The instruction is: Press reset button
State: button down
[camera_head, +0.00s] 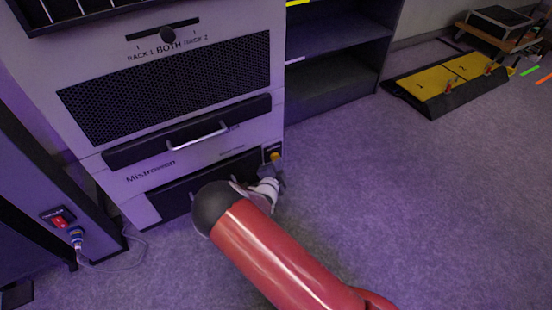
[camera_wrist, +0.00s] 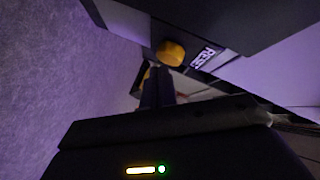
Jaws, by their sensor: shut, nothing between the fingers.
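The reset button is a round yellow-orange knob (camera_wrist: 171,53) beside a partly visible white "RESE…" label (camera_wrist: 203,57) in the wrist view. In the head view the button (camera_head: 275,157) is small, at the lower right corner of the grey rack cabinet (camera_head: 140,115). My gripper (camera_head: 279,178) is just below and in front of it, low by the cabinet. In the wrist view my dark fingers (camera_wrist: 158,76) are together and empty, with tips just below the button. I cannot tell whether they touch it.
A dark open shelf (camera_head: 335,85) stands right of the cabinet. A red switch with a plugged cable (camera_head: 65,222) is at the left. A yellow-and-black ramp (camera_head: 445,85) lies on the floor at the back right. The purple-grey carpet between is clear.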

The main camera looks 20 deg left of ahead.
jog(key=shift+w+a, duration=0.35)
jog(key=shift+a, duration=0.1)
dwell(0.6)
dwell(0.4)
jog(key=shift+s+d+p, duration=0.5)
jog(key=shift+s+d, duration=0.15)
jog(key=shift+d, duration=0.1)
jog(key=shift+s+d+p, duration=1.55)
jog(key=shift+s+d, duration=0.1)
jog(key=shift+d, duration=0.25)
